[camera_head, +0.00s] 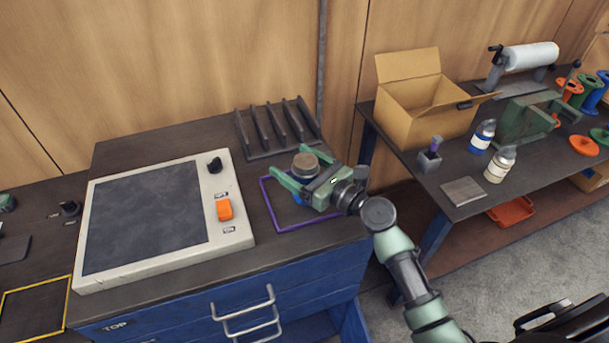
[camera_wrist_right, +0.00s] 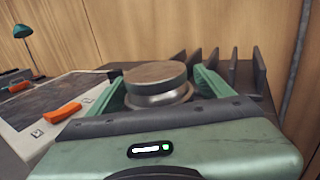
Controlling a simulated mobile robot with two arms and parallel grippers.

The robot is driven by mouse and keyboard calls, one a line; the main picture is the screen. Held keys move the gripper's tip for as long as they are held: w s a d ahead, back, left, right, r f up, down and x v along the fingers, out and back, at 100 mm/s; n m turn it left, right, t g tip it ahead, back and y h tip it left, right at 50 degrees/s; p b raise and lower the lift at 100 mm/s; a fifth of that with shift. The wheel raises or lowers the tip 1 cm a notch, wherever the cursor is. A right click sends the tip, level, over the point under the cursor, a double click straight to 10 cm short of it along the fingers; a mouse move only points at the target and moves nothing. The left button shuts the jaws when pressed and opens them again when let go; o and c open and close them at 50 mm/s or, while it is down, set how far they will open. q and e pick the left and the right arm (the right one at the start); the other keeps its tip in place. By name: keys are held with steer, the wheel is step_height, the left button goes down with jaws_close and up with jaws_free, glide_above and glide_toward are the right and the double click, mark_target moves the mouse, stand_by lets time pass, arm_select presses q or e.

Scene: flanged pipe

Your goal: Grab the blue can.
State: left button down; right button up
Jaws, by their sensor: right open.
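A patch of blue (camera_head: 298,199) shows below my gripper in the head view; most of the can's side is hidden. My right gripper (camera_head: 304,172) is open, with its green fingers on either side of the can. In the right wrist view the can's top (camera_wrist_right: 155,74) shows between the two fingers (camera_wrist_right: 160,88). I cannot tell whether the fingers touch it. My left gripper is not in view.
A slotted dark rack (camera_head: 277,129) stands just behind the can. A pale panel with an orange switch (camera_head: 224,209) lies to the left. On the right bench are an open cardboard box (camera_head: 418,100), a blue-labelled bottle (camera_head: 482,137) and a white bottle (camera_head: 500,164).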

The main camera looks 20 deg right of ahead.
steer(key=shift+d, duration=0.1)
steer(key=shift+s, duration=0.1)
steer(key=c, duration=0.4)
steer(key=shift+r, duration=0.1)
jaws_close()
